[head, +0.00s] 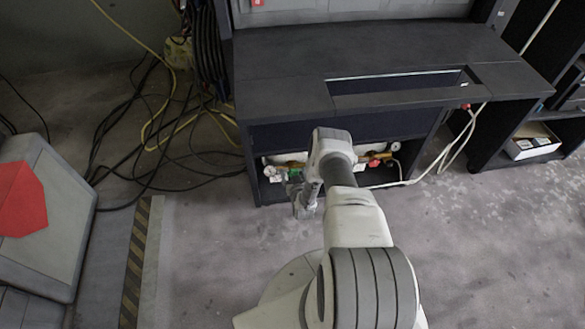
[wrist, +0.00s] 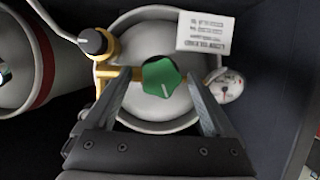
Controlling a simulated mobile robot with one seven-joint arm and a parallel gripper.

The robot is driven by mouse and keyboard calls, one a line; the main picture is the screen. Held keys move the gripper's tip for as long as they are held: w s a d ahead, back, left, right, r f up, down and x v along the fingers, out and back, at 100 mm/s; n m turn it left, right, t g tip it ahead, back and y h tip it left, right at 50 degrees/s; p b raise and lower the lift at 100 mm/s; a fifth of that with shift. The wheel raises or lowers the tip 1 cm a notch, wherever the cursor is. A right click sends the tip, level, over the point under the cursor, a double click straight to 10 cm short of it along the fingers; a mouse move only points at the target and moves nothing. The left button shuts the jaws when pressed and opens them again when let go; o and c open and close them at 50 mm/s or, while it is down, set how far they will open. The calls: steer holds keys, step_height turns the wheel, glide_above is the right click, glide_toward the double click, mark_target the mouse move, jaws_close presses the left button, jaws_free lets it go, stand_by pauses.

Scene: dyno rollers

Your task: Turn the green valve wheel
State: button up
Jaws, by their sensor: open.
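The green valve wheel (wrist: 160,77) shows in the wrist view, a lobed knob with a pale mark, in front of a round white tank top (wrist: 150,28). It sits on a brass fitting (wrist: 118,72). My gripper (wrist: 158,75) is open, with one finger on each side of the wheel in the picture and gaps between. I cannot tell how far the fingertips are from it in depth. In the head view my gripper (head: 304,205) reaches down in front of the opening under the dark bench.
A pressure gauge (wrist: 226,86) and a white label (wrist: 206,33) are right of the wheel. A second white cylinder with a red band (wrist: 42,60) stands left. The dark bench (head: 290,70) overhangs the opening. Cables (head: 130,140) lie on the floor at left.

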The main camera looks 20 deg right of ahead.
steer(key=shift+w+f, duration=0.1)
steer(key=shift+w, duration=0.1)
stand_by(0.3)
steer(key=c, duration=1.4)
steer(key=shift+o, duration=0.2)
steer(key=shift+d+m+t+y, duration=0.15)
steer(key=shift+m+t+y, duration=0.35)
steer(key=shift+m+y, duration=1.1)
steer(key=shift+m+h, duration=0.3)
steer(key=o, duration=1.4)
steer(key=shift+c, duration=0.2)
steer(key=shift+s, duration=0.2)
